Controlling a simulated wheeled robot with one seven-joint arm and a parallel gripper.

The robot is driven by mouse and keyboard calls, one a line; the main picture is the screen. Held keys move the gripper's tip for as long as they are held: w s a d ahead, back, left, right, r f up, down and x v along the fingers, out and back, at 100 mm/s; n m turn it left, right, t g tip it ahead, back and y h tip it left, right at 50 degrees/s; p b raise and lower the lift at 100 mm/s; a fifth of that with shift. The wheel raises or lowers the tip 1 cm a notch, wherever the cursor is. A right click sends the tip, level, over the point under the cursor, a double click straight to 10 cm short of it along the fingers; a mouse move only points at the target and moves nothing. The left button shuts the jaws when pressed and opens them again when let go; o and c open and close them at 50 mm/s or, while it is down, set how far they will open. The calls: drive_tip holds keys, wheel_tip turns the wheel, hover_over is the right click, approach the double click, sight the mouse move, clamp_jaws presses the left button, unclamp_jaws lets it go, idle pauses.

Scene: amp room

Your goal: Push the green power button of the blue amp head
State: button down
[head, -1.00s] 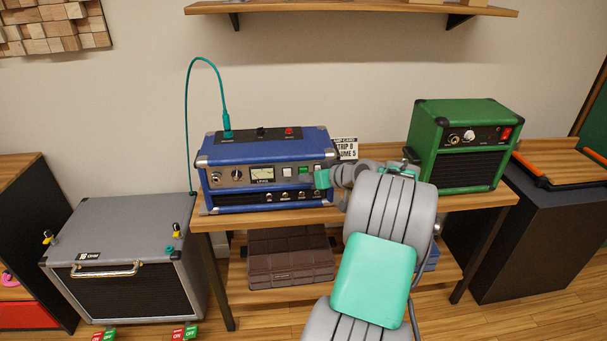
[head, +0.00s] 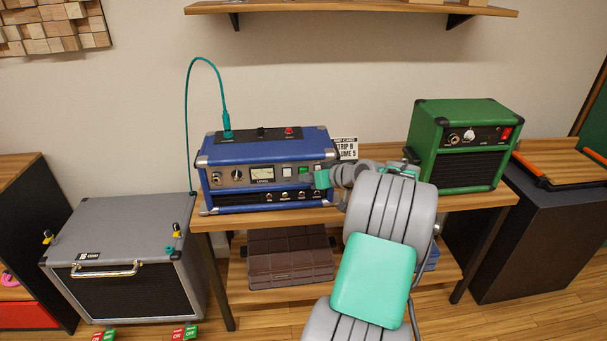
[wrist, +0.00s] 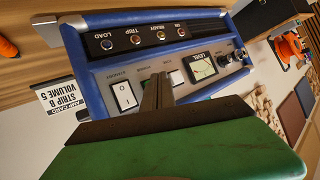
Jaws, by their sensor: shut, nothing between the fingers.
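The blue amp head (head: 262,150) stands on the wooden bench. Its front panel carries a level meter (head: 262,173), a white button (head: 287,171) and a small green button (head: 304,170). My gripper (head: 311,179) is at the panel's right part, close to the green button. In the wrist view the shut, empty fingers (wrist: 156,93) point at the panel between a white rocker switch (wrist: 122,97) and the white button (wrist: 176,78).
A green amp (head: 458,145) stands to the right on the bench (head: 470,197). A card (head: 346,148) stands behind the blue amp's right end. A teal cable (head: 188,110) arches from its top to a grey cabinet (head: 120,230) at left. A shelf (head: 350,8) hangs above.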

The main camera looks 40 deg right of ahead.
idle(0.6)
drive_tip(key=shift+w+d, duration=0.25)
drive_tip(key=shift+w, duration=0.1)
drive_tip(key=shift+s+a+b, duration=0.25)
drive_tip(key=shift+s+b, duration=0.05)
drive_tip(key=shift+s, duration=0.05)
drive_tip(key=s+a+b, duration=0.1)
drive_tip(key=s+a, duration=0.2)
drive_tip(key=s, duration=0.2)
drive_tip(key=shift+a+b, duration=0.2)
drive_tip(key=shift+b, duration=0.1)
idle(1.4)
